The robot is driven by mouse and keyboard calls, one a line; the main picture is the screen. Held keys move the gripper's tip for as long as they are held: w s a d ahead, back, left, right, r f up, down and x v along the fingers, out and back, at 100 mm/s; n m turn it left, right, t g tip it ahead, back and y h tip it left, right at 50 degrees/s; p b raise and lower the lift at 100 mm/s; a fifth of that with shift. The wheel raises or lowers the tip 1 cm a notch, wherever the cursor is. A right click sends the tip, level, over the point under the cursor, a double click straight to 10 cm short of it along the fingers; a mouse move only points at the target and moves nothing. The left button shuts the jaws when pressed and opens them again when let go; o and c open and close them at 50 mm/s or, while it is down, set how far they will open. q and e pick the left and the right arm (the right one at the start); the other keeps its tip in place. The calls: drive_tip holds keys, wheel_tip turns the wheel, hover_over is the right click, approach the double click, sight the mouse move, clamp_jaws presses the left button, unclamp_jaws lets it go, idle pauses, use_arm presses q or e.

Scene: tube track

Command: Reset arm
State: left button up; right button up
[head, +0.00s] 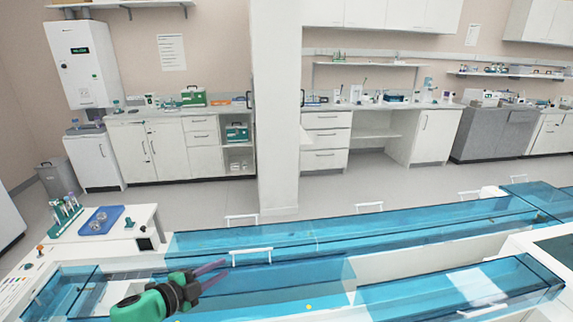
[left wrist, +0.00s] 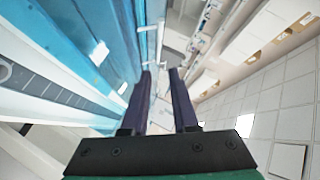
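My left gripper (head: 212,275) is over the near part of the blue-covered tube track (head: 300,237) in the head view. Its two dark purple fingers point right and away. In the left wrist view the fingers of my left gripper (left wrist: 160,75) stand apart with nothing between them. The blue cover (left wrist: 85,45) of the track shows to the left of the fingers there. My right gripper is not in the head view.
A teal rack with tubes (head: 66,214) and a blue tray (head: 101,220) stand on the white bench at the left. A white pillar (head: 277,110) rises behind the track. Cabinets (head: 165,150) line the back wall, with open floor before them.

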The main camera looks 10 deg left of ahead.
use_arm(q)
drive_tip(key=s+f+n+y, duration=0.1)
drive_tip(key=n, duration=0.1)
drive_tip(key=s+f+n+y, duration=0.1)
drive_tip(key=n+y, duration=0.1)
drive_tip(key=n, duration=0.1)
drive_tip(key=s+d+f+n+y, duration=0.1)
drive_tip(key=n, duration=0.1)
drive_tip(key=shift+f, duration=0.1)
drive_tip(key=s+a+f+n+g+y, duration=0.1)
drive_tip(key=s+f+n+g, duration=0.3)
drive_tip(key=s, duration=0.6)
drive_tip(key=s+f+n+g+y, duration=0.2)
drive_tip(key=s+n+g, duration=0.3)
drive_tip(key=s, duration=0.4)
wheel_tip(320, 180, down, 22)
drive_tip(key=s+g, duration=0.1)
drive_tip(key=s, duration=0.1)
drive_tip(key=s+a+f+g, duration=0.1)
drive_tip(key=s+a+f, duration=0.2)
drive_tip(key=s+f, duration=1.3)
drive_tip(key=shift+s+a+g, duration=0.15)
drive_tip(key=shift+s+g, duration=0.25)
drive_tip(key=shift+s, duration=0.55)
